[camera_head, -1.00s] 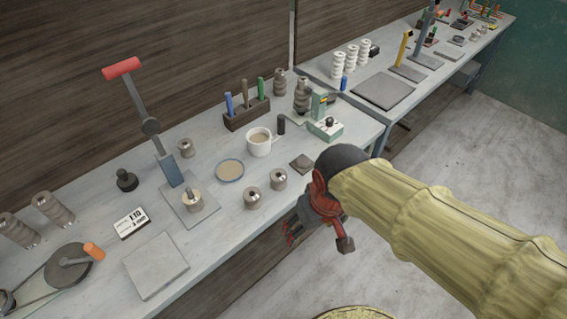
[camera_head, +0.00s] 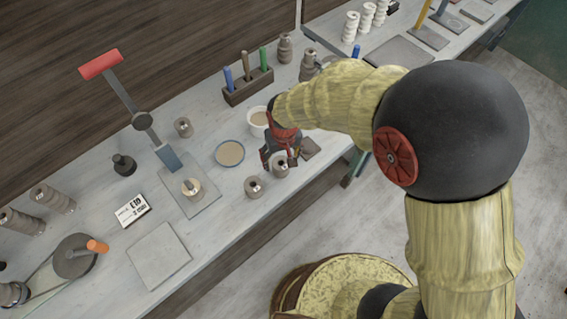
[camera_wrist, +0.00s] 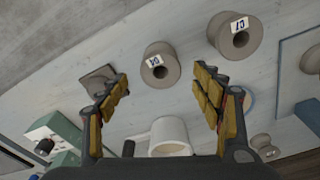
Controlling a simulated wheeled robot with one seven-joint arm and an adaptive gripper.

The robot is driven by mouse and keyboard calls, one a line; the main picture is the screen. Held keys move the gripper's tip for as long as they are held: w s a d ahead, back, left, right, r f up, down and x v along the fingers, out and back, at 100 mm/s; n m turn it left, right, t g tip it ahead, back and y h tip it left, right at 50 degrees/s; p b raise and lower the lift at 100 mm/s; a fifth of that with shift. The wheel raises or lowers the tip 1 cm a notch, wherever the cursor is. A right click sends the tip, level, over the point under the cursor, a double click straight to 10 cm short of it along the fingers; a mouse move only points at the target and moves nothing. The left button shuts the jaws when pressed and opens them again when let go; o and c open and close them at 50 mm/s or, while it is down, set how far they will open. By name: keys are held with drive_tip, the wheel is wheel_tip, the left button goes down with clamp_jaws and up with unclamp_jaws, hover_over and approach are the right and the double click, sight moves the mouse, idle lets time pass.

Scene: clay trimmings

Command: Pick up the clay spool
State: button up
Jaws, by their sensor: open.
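Two short grey-brown clay spools stand near the front edge of the bench. The right one (camera_head: 280,169) is just below my gripper (camera_head: 279,155) in the head view, and the left one (camera_head: 254,188) is beside it. In the wrist view the nearer labelled spool (camera_wrist: 161,67) shows between my open fingertips (camera_wrist: 162,80), with its hole visible. The other labelled spool (camera_wrist: 236,35) is up and to the right, outside the fingers. My jaws are empty. I cannot tell how high they are above the spool.
A white mug (camera_wrist: 170,136) is close below the fingers in the wrist view. A dark square tile (camera_wrist: 98,78) lies by the left finger. A blue-rimmed dish (camera_head: 230,154) and a lever press (camera_head: 143,121) stand left of my gripper. A tool rack (camera_head: 247,87) stands behind.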

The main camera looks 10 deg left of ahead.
drive_tip(key=shift+w+a+f+b, duration=0.1)
drive_tip(key=shift+f+b, duration=0.25)
drive_tip(key=shift+f, duration=1.05)
drive_tip(key=shift+w+a+f+b, duration=0.1)
drive_tip(key=shift+f+b, duration=0.2)
drive_tip(key=shift+f, duration=1.05)
drive_tip(key=shift+c, duration=1.4)
drive_tip(key=c, duration=1.1)
drive_tip(key=shift+c, duration=0.3)
